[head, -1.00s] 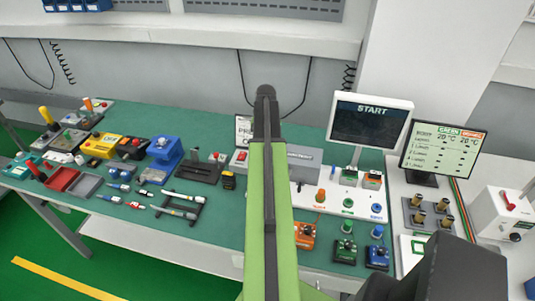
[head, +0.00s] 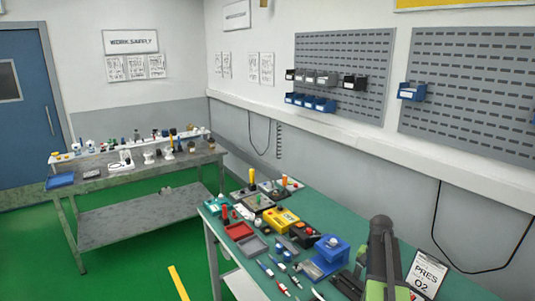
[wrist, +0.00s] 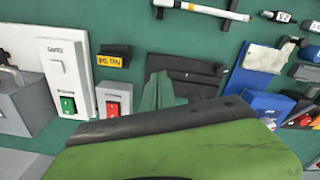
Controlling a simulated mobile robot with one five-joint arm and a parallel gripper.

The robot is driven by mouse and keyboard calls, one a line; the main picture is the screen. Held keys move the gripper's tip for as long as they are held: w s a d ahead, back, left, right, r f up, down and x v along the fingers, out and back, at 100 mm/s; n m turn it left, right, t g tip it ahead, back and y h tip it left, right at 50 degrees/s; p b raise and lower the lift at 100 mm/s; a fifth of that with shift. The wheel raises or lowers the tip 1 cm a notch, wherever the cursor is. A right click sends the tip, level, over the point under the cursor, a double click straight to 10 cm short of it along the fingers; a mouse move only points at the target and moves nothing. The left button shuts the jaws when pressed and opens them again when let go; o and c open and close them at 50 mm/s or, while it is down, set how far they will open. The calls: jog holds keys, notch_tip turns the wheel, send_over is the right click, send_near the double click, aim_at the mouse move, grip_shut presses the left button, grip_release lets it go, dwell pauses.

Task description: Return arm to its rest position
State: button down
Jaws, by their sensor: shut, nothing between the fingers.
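My arm (head: 381,262) shows at the lower right of the head view. Its green link rises to a dark rounded end above the green table. In the wrist view, a green arm link with a dark edge (wrist: 160,122) fills the lower middle. Nothing held by the arm shows.
A blue device (head: 328,256), a yellow box (head: 281,219) and a red tray (head: 239,231) stand on the green table (head: 345,207). A white switch box (wrist: 64,75) shows in the wrist view. A grey bench (head: 150,170) stands at left; green floor lies between.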

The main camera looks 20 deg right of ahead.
jog(key=w+a+n, duration=0.3)
jog(key=w+a, duration=0.1)
jog(key=a, duration=1.2)
jog(key=s+a+f+n, duration=0.1)
jog(key=s+a+n, duration=0.1)
jog(key=a, duration=1)
jog(key=s+a+n+b, duration=0.1)
jog(key=s+a+n, duration=0.2)
jog(key=a, duration=0.9)
jog(key=shift+s+f+n, duration=0.3)
jog(key=shift+f+n, duration=0.05)
jog(key=shift+n, duration=0.75)
jog(key=shift+d, duration=0.1)
